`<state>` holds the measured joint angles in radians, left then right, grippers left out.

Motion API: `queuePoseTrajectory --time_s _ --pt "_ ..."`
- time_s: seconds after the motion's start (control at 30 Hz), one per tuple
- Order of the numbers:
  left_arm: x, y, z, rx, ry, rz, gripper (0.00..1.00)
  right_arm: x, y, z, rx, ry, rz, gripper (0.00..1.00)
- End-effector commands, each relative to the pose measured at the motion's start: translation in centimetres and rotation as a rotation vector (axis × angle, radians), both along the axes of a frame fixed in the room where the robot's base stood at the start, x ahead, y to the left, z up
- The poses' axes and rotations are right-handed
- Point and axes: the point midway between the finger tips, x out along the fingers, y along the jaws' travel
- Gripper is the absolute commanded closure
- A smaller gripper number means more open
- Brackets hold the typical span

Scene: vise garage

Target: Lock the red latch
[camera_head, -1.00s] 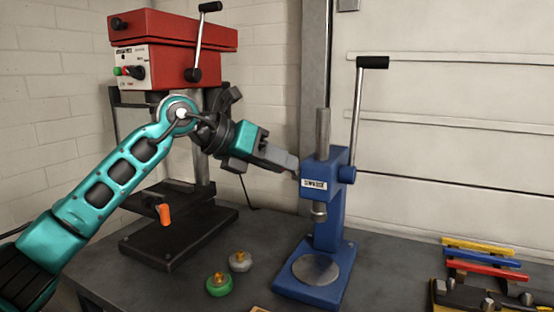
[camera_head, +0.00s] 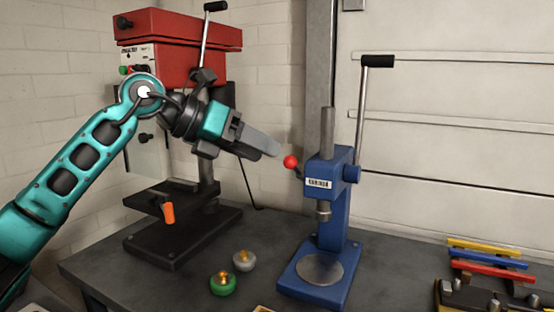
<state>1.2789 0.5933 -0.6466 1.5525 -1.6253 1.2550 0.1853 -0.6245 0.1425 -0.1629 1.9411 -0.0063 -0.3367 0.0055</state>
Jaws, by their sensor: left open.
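The red latch (camera_head: 290,161) shows as a red ball knob on a short dark stem at the left side of the blue press (camera_head: 328,190). My left gripper (camera_head: 276,149) comes in from the left at about the same height. Its fingertips point right toward the red knob, with a small gap between them in the picture. The fingers overlap from this side, so the space between them is hidden; the gripper looks empty. My right gripper is not in view.
A red drill press (camera_head: 180,30) stands behind my left arm. A green-based knob (camera_head: 222,284) and a grey one (camera_head: 244,260) sit on the dark table (camera_head: 390,275) left of the press base. Colored bars (camera_head: 485,255) lie at the right. The press's long lever (camera_head: 362,105) stands upright.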

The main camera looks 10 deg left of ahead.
Motion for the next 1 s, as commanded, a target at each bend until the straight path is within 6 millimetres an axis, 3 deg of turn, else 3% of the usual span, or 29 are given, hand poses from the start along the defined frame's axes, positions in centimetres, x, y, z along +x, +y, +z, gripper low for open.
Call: queuePoseTrajectory --time_s 0.1,0.3,0.73,0.87,1.0 --pt "-1.2 2.2 1.3 0.0 -0.002 0.003 0.48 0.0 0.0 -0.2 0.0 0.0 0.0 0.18" --pt "-2.7 4.4 2.8 0.0 0.001 0.0 0.48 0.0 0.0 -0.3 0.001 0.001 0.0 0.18" --pt "-3.2 5.2 3.3 0.0 0.001 -0.002 0.49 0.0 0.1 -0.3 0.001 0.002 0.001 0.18" --pt "-3.3 5.4 2.4 -0.016 -0.016 0.001 0.61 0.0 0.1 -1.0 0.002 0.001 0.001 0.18" --pt "-3.7 6.9 -0.6 -0.093 -0.112 0.021 0.75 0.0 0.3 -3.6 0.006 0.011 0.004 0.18"
